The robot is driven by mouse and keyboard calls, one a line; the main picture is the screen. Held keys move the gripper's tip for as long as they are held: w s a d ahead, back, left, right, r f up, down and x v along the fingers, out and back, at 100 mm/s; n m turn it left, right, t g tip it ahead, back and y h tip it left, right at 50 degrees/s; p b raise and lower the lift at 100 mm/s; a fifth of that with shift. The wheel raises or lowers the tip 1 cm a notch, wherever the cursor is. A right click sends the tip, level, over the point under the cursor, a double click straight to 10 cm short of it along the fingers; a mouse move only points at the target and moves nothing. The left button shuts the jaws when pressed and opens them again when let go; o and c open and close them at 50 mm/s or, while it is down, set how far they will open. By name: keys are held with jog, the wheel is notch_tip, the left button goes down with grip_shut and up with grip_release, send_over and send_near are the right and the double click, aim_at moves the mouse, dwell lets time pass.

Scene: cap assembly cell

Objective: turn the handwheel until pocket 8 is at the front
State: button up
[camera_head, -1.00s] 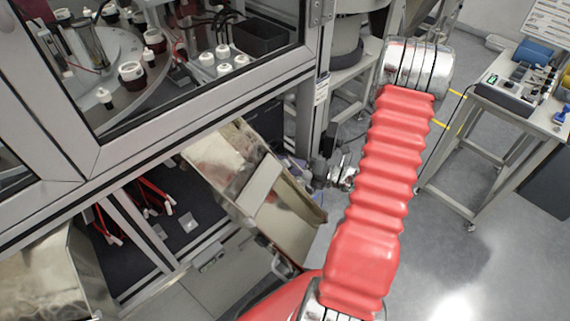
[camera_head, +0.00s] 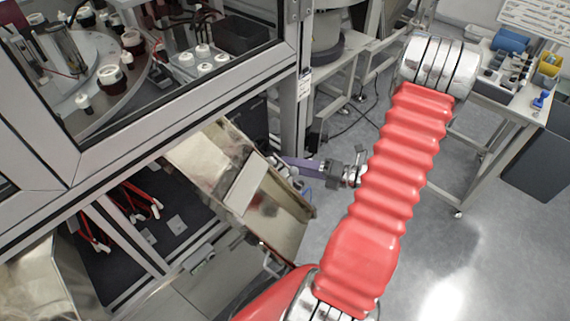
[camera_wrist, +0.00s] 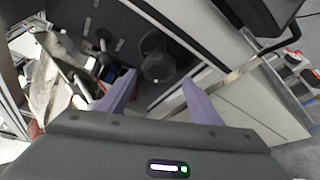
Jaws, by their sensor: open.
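Behind the machine's window in the head view, a round turntable (camera_head: 118,93) holds dark jars with white tops; no pocket number is legible. In the wrist view, a dark round part (camera_wrist: 157,66) lies beyond my fingertips; I cannot tell whether it is the handwheel. A small dark knob (camera_wrist: 103,35) is to its left. My gripper (camera_wrist: 158,82) has two purple fingers spread apart with nothing between them. In the head view, my gripper (camera_head: 302,164) shows partly beside the metal chute, below the machine's corner post. The handwheel is not clearly seen in the head view.
A sloping metal chute (camera_head: 283,217) juts from the machine front near my gripper. A grey frame post (camera_head: 290,100) stands just behind. A workbench (camera_head: 508,105) with tools is at the right. Grey floor (camera_head: 480,250) is clear at the lower right.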

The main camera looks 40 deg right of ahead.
aim_at(277, 162)
jog(key=v, duration=0.5)
jog(key=shift+s+d, duration=0.1)
jog(key=shift+s, duration=0.2)
jog(key=shift+o, duration=0.3)
jog(key=shift+o, duration=1.1)
jog(key=shift+w+d+f+m, duration=0.1)
jog(key=shift+w+f+m, duration=0.05)
jog(key=shift+m, duration=0.15)
jog(key=shift+w+d+f+m+t+y, duration=0.1)
jog(key=shift+w+f+m+t+y, duration=0.15)
jog(key=shift+m, duration=0.35)
jog(key=shift+w+d+f+m+t+y, duration=0.15)
jog(key=shift+f+m+y, duration=0.1)
jog(key=shift+m, duration=0.35)
jog(key=shift+a, duration=0.15)
jog(key=shift+x, duration=6.95)
